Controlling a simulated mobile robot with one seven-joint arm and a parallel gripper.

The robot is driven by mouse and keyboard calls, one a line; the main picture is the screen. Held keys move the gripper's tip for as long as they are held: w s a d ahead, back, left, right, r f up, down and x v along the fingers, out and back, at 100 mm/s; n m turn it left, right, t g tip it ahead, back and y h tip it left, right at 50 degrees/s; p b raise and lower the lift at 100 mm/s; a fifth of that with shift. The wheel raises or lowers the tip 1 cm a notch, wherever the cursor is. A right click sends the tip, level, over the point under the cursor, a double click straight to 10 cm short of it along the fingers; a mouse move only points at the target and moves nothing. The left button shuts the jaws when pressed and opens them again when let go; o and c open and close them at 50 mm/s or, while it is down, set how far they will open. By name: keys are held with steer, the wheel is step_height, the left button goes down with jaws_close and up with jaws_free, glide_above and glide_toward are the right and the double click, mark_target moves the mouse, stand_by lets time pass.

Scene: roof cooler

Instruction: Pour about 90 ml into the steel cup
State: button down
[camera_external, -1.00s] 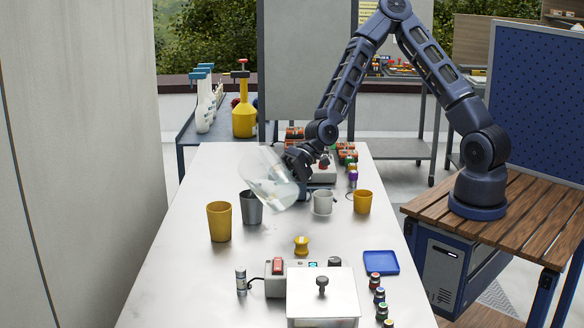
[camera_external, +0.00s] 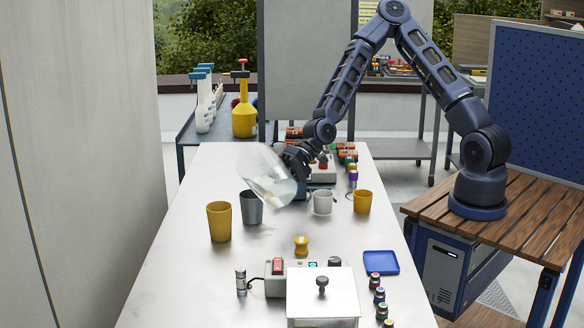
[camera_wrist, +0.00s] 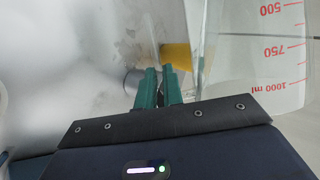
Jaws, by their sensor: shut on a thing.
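My gripper (camera_external: 299,164) is shut on a clear jug (camera_external: 267,176) and holds it tilted above the table. Red marks of 500, 750 and 1000 ml show on the jug in the wrist view (camera_wrist: 282,45). Pale clear liquid seems to lie at its lower right end in the external view. The steel cup (camera_external: 251,208) stands upright below and left of the jug, which overlaps its upper right side in the picture. In the wrist view the steel cup (camera_wrist: 132,82) is partly behind my green fingers (camera_wrist: 160,88). I see no stream, and cannot tell the cup's fill.
A mustard cup (camera_external: 219,222) stands left of the steel cup. A white cup (camera_external: 322,202) and another mustard cup (camera_external: 363,202) stand to the right.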

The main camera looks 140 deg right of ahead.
steer(key=n+h, duration=0.1)
steer(key=n+g+h, duration=0.1)
steer(key=shift+d+f+h, duration=0.15)
steer(key=shift+d+h, duration=0.05)
steer(key=shift+h, duration=0.1)
steer(key=shift+f+n+h+p, duration=0.3)
steer(key=shift+f+h+p, duration=0.2)
steer(key=shift+p, duration=0.2)
stand_by(1.6)
steer(key=shift+d+r+n+g+h+p, duration=0.15)
steer(key=shift+r+n+g+h+p, duration=0.2)
steer(key=shift+h+p, duration=0.35)
steer(key=shift+w+a+f+n+h+p, duration=0.1)
steer(key=shift+a+f+n+h+p, duration=0.2)
steer(key=shift+f, duration=0.15)
steer(key=shift+a+f+n+h+p, duration=0.2)
steer(key=shift+f+p, duration=0.1)
steer(key=shift+f, duration=0.1)
step_height(320, 180, up, 6)
steer(key=a+n+h+p, duration=0.2)
steer(key=h+p, duration=0.1)
steer(key=h, duration=0.1)
steer(key=shift+w+a, duration=0.25)
steer(key=shift+w, duration=0.1)
stand_by(0.4)
steer(key=shift+n+p, duration=0.3)
steer(key=shift+n, duration=0.05)
